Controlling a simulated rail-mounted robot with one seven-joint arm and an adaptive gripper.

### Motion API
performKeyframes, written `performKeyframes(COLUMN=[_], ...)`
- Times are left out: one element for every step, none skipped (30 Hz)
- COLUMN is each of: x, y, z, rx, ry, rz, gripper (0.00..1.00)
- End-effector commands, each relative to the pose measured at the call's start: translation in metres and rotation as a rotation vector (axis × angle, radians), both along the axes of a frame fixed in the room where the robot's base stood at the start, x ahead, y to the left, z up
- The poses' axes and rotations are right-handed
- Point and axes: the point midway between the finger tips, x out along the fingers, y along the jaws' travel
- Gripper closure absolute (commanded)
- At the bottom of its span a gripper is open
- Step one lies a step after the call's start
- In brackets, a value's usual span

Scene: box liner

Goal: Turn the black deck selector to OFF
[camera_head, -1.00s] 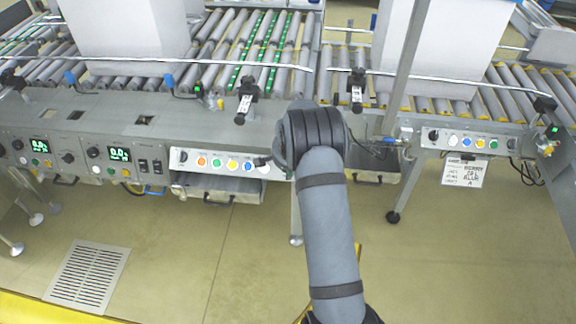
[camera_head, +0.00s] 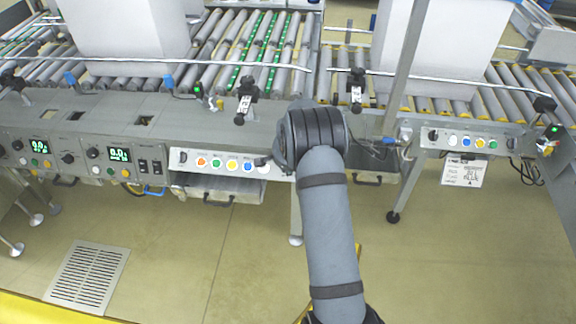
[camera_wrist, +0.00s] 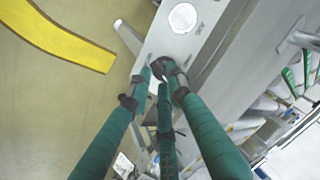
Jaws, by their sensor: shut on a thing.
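In the wrist view, the black deck selector (camera_wrist: 160,67) is a small dark knob on a light control panel (camera_wrist: 172,45). My gripper (camera_wrist: 161,74), with green fingers and dark tips, is shut on it; the tips cover much of the knob, and its pointer cannot be read. In the head view my arm covers the gripper and the selector. The same panel (camera_head: 205,180) shows to the left of my arm there, with a row of coloured buttons.
A white round button (camera_wrist: 183,18) sits beside the selector. Roller conveyors (camera_head: 230,50) carrying large pale boxes (camera_head: 130,35) lie behind the panels. Another button panel (camera_head: 470,140) stands at right, and panels with green displays (camera_head: 119,155) at left. The floor in front is mostly clear.

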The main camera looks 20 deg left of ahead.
Motion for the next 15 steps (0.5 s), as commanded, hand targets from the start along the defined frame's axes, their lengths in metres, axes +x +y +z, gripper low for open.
performKeyframes(x=[-0.0052,-0.0050,-0.0048,-0.0050,-0.0047,-0.0049,-0.0046,-0.0048,-0.0048,-0.0049,-0.0050,-0.0052,-0.0055,-0.0056,-0.0060], y=[0.0048,0.0050,0.0054,0.0060,0.0064,0.0070,0.0067,0.0072,0.0072,0.0073,0.0068,0.0071,0.0069,0.0067,0.0067], z=[-0.0032,-0.0034,-0.0037,-0.0041,-0.0048,-0.0062,-0.0073,-0.0076,-0.0072,-0.0069,-0.0066,-0.0058,-0.0052,-0.0045,-0.0037], rx=[-0.013,-0.025,-0.045,-0.063,-0.082,-0.109,-0.132,-0.154,-0.180,-0.199,-0.214,-0.231,-0.238,-0.245,-0.249], ry=[0.006,0.003,-0.001,-0.004,-0.009,-0.013,-0.017,-0.021,-0.025,-0.028,-0.030,-0.032,-0.032,-0.033,-0.033], rz=[0.021,0.035,0.060,0.080,0.103,0.135,0.160,0.185,0.214,0.236,0.252,0.272,0.279,0.286,0.290], gripper=[1.00,1.00,1.00,1.00,1.00,1.00,1.00,1.00,1.00,1.00,1.00,1.00,1.00,1.00,1.00])
